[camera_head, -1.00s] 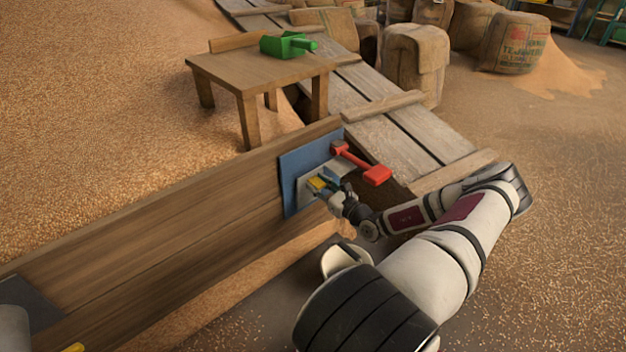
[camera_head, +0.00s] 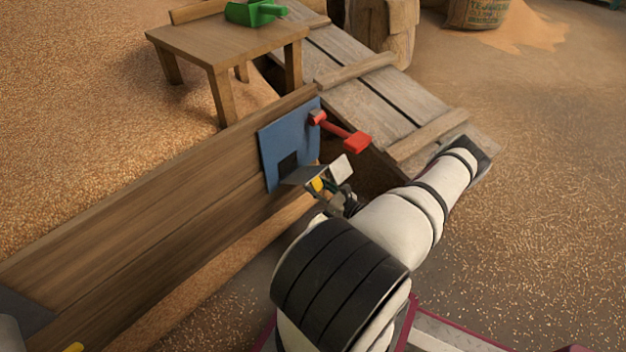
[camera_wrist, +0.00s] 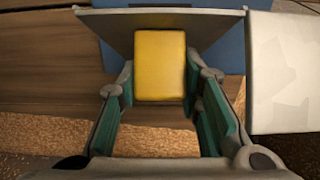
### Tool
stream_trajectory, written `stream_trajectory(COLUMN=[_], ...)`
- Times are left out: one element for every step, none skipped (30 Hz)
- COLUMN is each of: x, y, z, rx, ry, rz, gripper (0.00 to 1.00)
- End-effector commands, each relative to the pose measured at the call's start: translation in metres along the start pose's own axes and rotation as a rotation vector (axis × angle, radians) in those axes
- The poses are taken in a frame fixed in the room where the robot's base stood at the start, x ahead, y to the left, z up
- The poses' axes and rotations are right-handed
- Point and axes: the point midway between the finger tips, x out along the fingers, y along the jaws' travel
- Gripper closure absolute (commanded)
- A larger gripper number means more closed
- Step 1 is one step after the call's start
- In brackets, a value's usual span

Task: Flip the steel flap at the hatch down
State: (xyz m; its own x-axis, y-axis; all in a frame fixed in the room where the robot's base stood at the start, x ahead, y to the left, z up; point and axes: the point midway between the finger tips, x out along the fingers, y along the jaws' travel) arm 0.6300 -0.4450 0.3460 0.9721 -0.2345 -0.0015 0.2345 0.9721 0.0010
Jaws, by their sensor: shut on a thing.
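The steel flap (camera_head: 300,177) is a grey plate at the hatch in the blue panel (camera_head: 274,142). It is tilted out from the panel, and a dark opening (camera_head: 288,163) shows above it. In the wrist view the flap (camera_wrist: 110,27) spans the top behind its yellow grip (camera_wrist: 160,65). My gripper (camera_wrist: 160,82) has its teal-padded fingers on either side of the yellow grip and is shut on it. In the head view the grip (camera_head: 317,184) is small and partly hidden by my gripper (camera_head: 324,188).
A red lever (camera_head: 342,133) sticks out from the panel's upper right. A pale square plate (camera_head: 341,168) is right of the flap. The wooden wall (camera_head: 150,210) runs to the left. A table (camera_head: 220,48) with a green scoop (camera_head: 255,12) and a plank ramp (camera_head: 350,90) stand behind.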

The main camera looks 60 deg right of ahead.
Motion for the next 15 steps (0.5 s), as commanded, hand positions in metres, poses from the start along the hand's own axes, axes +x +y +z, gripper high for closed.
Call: stream_trajectory(x=[-0.001,-0.001,-0.002,-0.002,-0.002,-0.003,-0.003,-0.003,-0.003,-0.003,-0.003,-0.003,-0.003,-0.003,-0.003], y=[0.001,0.001,0.001,0.001,0.001,0.001,0.001,0.001,0.001,0.001,0.001,0.001,0.001,0.001,0.001], z=[-0.010,-0.013,-0.016,-0.018,-0.020,-0.023,-0.025,-0.027,-0.029,-0.030,-0.031,-0.033,-0.034,-0.035,-0.035], rx=[0.000,0.000,-0.001,-0.001,-0.001,-0.001,-0.001,-0.001,-0.001,-0.002,-0.002,-0.002,-0.002,-0.002,-0.002], ry=[0.008,0.008,0.007,0.007,0.007,0.007,0.006,0.006,0.006,0.006,0.006,0.005,0.005,0.005,0.005], rz=[0.002,0.002,0.002,0.002,0.002,0.003,0.003,0.003,0.003,0.003,0.003,0.003,0.003,0.003,0.003], gripper=[1.00,1.00,1.00,1.00,1.00,1.00,1.00,1.00,1.00,1.00,1.00,1.00,1.00,1.00,1.00])
